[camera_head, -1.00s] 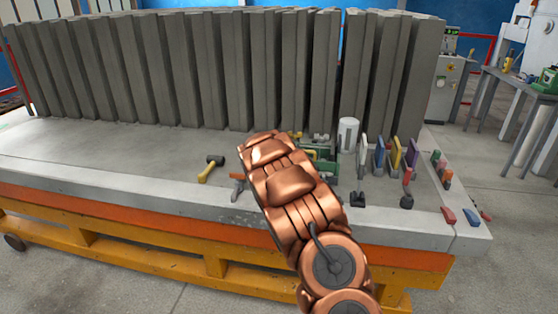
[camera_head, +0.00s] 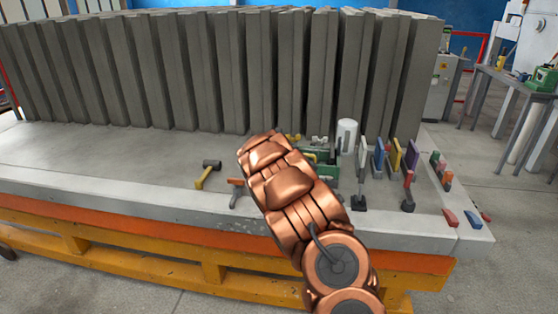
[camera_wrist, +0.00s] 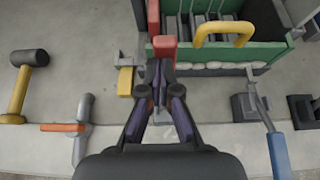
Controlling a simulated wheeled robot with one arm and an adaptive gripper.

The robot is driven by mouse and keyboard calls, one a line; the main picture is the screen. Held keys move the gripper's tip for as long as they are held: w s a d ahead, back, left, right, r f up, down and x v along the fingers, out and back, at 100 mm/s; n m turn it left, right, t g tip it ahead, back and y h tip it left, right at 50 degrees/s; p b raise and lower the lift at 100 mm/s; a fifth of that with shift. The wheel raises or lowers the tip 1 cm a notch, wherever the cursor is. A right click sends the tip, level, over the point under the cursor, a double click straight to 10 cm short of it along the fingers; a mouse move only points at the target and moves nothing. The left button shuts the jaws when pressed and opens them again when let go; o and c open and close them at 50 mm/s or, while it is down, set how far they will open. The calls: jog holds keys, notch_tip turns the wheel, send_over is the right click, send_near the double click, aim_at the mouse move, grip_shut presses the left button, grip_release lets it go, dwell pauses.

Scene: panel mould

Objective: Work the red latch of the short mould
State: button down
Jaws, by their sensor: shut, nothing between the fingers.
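The short mould, a green box with grey plates inside (camera_wrist: 270,53), fills the top right of the wrist view. In the head view the green mould (camera_head: 325,170) is partly hidden behind my arm. A red latch piece (camera_wrist: 165,46) stands at its near left corner. My gripper (camera_wrist: 159,68) is shut and empty, with its fingertips just short of the red piece; I cannot tell whether they touch. A second red piece (camera_wrist: 153,16) lies farther along the left side. A yellow handle (camera_wrist: 222,27) arches over the box. In the head view my fingertips are hidden.
A yellow-handled hammer (camera_wrist: 20,92) and an orange-handled tool (camera_wrist: 63,127) lie left on the concrete table (camera_head: 90,165). A blue-handled tool (camera_wrist: 279,154) is right. A white cylinder (camera_head: 347,136) and coloured upright tools (camera_head: 396,155) stand beyond. Grey slabs (camera_head: 200,75) line the back.

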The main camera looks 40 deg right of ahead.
jog(key=shift+d+r, duration=0.15)
jog(key=shift+d, duration=0.2)
dwell(0.3)
jog(key=s+a+r+p, duration=0.2)
jog(key=s+a+r, duration=0.2)
jog(key=r, duration=0.3)
jog(key=shift+a+r+p, duration=0.2)
jog(key=shift+a+p, duration=0.2)
jog(key=shift+a, duration=0.2)
jog(key=shift+s, duration=0.1)
